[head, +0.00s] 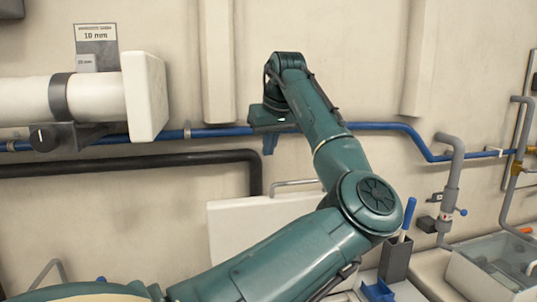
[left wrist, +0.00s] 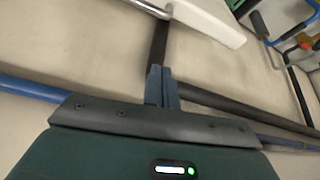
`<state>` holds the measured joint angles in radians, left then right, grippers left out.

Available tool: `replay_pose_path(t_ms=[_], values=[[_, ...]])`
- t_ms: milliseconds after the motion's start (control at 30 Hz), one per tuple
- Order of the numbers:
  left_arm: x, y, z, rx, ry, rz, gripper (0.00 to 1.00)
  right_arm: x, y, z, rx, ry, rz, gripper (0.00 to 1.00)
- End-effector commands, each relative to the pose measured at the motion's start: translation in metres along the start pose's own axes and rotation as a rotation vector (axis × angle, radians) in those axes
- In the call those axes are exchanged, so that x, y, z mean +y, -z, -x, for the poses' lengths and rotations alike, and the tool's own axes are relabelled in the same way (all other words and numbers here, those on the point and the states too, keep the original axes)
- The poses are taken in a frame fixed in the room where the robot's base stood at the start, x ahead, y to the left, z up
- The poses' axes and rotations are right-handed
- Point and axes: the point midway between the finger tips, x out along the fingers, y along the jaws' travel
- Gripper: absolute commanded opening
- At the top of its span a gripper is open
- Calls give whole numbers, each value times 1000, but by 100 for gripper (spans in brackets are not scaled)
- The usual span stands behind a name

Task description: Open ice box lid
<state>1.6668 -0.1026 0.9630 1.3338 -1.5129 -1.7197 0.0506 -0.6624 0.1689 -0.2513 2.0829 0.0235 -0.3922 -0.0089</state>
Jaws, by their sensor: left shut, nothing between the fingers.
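A white panel (head: 255,238), which looks like the ice box lid, stands raised in front of the wall, partly hidden behind my left arm. A metal bar handle (head: 296,183) runs along its top edge. In the left wrist view the white lid (left wrist: 205,18) is at the top, beyond the fingertips and apart from them. My left gripper (head: 269,146) is above the lid, close to the wall and the blue pipe, pointing down. Its blue fingers (left wrist: 161,78) are shut and empty. Most of the ice box body is hidden by my arm. My right gripper is not in view.
A blue pipe (head: 390,126) and a black hose (head: 130,161) run along the wall. A white cylinder (head: 30,99) is mounted at left. A grey holder (head: 395,262) with a blue-handled tool and a clear bin (head: 480,284) stand at right.

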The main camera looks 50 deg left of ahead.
Motion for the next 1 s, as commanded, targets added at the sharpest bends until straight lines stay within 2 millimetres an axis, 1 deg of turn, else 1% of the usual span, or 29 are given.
replay_pose_path(t_ms=[33,400,433,500,600,700,1000], values=[[-1,0,-10,-3,3,1,0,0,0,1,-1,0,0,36],[-1,0,-88,-2,2,1,0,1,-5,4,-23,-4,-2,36],[1,-7,-81,2,-2,-1,0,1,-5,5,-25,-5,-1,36],[1,-18,-77,2,-2,1,0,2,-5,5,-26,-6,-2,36],[0,-28,-73,1,0,0,0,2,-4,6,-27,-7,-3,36],[0,-35,-72,0,1,0,0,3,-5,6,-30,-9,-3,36],[-1,-38,-71,1,1,1,0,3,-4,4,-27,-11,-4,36]])
